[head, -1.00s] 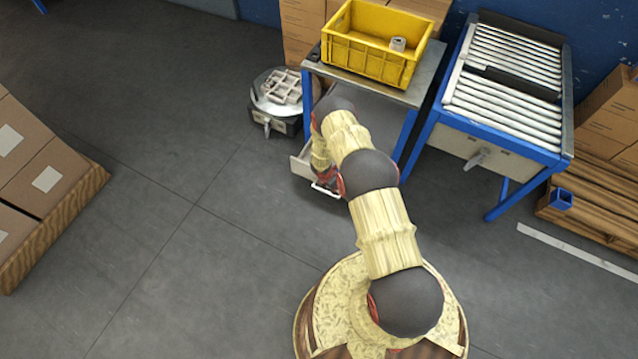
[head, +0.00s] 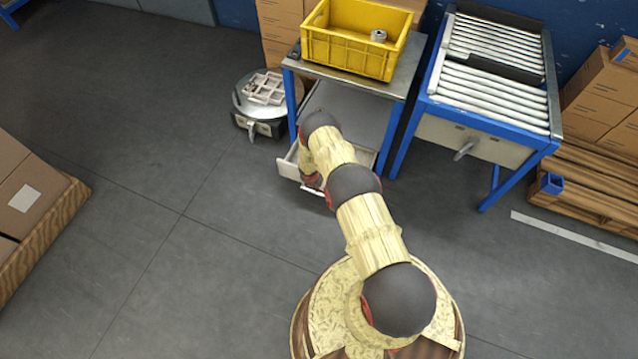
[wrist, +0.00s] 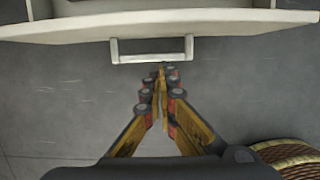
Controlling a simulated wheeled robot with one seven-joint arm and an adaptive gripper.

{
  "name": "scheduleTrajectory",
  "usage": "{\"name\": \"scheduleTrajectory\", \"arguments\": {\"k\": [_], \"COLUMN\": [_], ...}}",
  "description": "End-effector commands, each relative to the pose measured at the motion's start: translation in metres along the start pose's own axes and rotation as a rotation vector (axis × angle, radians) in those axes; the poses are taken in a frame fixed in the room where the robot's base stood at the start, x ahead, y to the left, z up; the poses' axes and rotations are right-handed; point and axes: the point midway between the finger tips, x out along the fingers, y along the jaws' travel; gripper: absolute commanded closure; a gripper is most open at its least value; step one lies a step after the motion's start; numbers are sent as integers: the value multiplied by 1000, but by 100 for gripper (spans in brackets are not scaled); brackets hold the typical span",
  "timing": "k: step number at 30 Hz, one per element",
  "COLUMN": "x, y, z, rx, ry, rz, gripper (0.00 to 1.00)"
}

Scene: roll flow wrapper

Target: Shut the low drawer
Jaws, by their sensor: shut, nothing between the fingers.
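The low drawer (head: 287,167) sits under the blue-legged table and stands pulled out, partly hidden behind my arm in the head view. In the wrist view its pale front (wrist: 220,22) spans the top of the picture, with a white bar handle (wrist: 152,50) on it. My gripper (wrist: 162,72) is shut and empty, its fingertips together just below the handle in the picture. I cannot tell whether they touch it. In the head view the gripper is mostly hidden by my arm.
A yellow crate (head: 350,50) with a small grey roll (head: 378,36) stands on the table (head: 402,83). A round machine (head: 258,128) is left of it, a roller conveyor (head: 490,100) right. A pallet of boxes (head: 40,225) is at far left. Open floor lies between.

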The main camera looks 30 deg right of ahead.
Motion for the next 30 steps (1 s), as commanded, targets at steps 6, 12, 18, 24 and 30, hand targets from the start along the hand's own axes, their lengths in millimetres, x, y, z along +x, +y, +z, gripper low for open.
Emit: {"name": "scheduleTrajectory", "arguments": {"k": [6, 12, 18, 24, 30], "x": [14, 16, 16, 15, 14], "y": [0, 0, -1, 0, 0], "z": [21, 34, 38, 39, 37], "rx": [4, 1, 1, 0, 0], "ry": [-1, -1, 0, 0, 0], "rz": [1, -1, -1, -1, -1], "gripper": [100, 100, 100, 100, 100]}}
